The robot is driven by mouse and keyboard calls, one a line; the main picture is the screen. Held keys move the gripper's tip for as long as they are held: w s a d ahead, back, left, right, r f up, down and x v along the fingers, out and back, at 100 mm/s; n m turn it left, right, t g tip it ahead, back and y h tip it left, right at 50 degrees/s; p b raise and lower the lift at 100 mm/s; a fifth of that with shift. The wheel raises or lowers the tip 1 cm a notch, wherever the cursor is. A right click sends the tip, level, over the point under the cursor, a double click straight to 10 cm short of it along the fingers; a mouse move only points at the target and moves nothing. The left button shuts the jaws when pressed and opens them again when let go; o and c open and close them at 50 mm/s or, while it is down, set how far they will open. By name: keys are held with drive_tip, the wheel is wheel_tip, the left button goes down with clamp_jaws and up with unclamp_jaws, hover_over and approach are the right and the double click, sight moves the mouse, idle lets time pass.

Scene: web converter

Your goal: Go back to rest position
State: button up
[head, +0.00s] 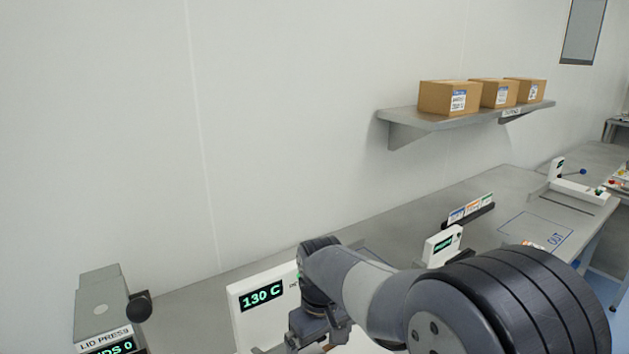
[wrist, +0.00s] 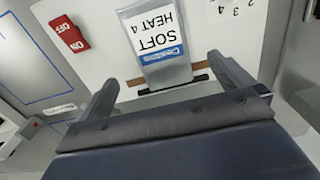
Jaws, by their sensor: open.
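My gripper (wrist: 160,72) is open in the wrist view, with one finger at each side of the picture's middle. A grey pouch or packet with a label reading "SOFT HEAT 4" (wrist: 158,45) shows beyond and between the fingers, against a white machine face (wrist: 105,40). I cannot tell whether the fingers touch it; they are not closed on it. In the head view my arm is bent low over the bench beside a white unit with a "130 C" display (head: 262,296). The fingertips are not clearly seen there.
A red ON/OFF switch (wrist: 69,37) sits beside the pouch. A lid press (head: 105,305) with a black knob stands at left. A card rack (head: 470,210) and an OUT area (head: 555,240) lie to the right. A wall shelf (head: 420,122) holds three boxes. Open space lies above the bench.

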wheel_tip(320, 180, down, 8)
drive_tip(key=shift+r+p, duration=0.15)
drive_tip(key=shift+p, duration=0.15)
drive_tip(key=shift+s+d+r, duration=0.2)
drive_tip(key=shift+s+d, duration=0.25)
drive_tip(key=shift+s, duration=0.2)
drive_tip(key=shift+w+a, duration=0.1)
